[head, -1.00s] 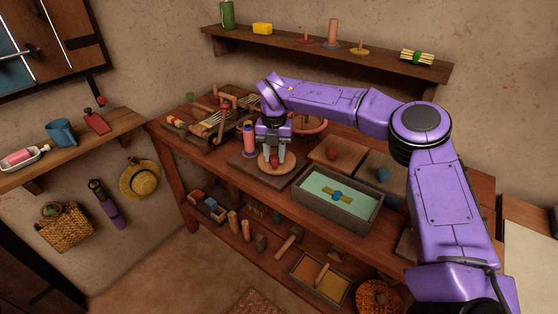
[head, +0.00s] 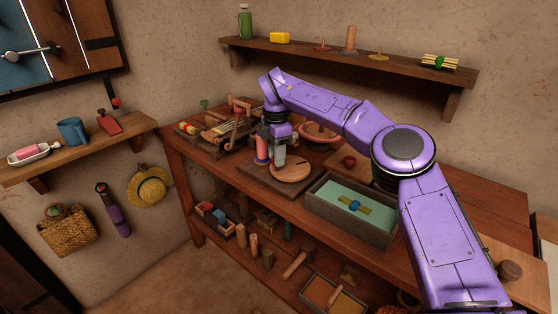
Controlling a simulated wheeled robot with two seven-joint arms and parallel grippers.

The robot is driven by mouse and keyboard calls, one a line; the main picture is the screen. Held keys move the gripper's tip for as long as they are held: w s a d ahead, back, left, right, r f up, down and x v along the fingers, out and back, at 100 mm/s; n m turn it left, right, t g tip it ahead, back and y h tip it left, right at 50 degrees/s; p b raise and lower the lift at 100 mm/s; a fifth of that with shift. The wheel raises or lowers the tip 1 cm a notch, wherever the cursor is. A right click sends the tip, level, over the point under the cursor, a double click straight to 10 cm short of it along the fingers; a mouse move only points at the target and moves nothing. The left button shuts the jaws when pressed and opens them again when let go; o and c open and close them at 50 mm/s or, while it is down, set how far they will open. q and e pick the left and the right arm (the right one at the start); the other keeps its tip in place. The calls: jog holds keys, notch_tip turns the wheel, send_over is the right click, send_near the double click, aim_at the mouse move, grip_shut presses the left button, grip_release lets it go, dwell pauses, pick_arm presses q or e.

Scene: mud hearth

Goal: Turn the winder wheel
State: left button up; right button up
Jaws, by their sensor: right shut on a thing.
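The winder wheel (head: 293,173) is a flat round wooden disc lying on a dark wooden base board (head: 254,177) on the bench. An upright pink-orange spool with a blue part (head: 263,150) stands at the left of the disc. My right gripper (head: 279,166) points down at the left side of the disc, with its fingers shut. They are closed on the wheel's small knob, which they hide in this view. My left gripper is not in view.
A grey tray (head: 313,211) with a green inside stands right of the base board. A wooden loom-like frame (head: 222,128) stands behind left. A round pink dish (head: 320,136) is behind the disc. My right arm crosses above the bench's right side.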

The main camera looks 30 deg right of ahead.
jog(key=shift+w+d+m, duration=0.1)
jog(key=shift+w+m, duration=0.4)
jog(key=shift+m, duration=0.7)
jog(key=shift+w+d+m+b, duration=0.2)
jog(key=shift+w+m+b, duration=0.15)
jog(key=shift+m, duration=0.75)
jog(key=shift+w, duration=0.1)
jog(key=o, duration=1)
jog(key=shift+o, duration=0.2)
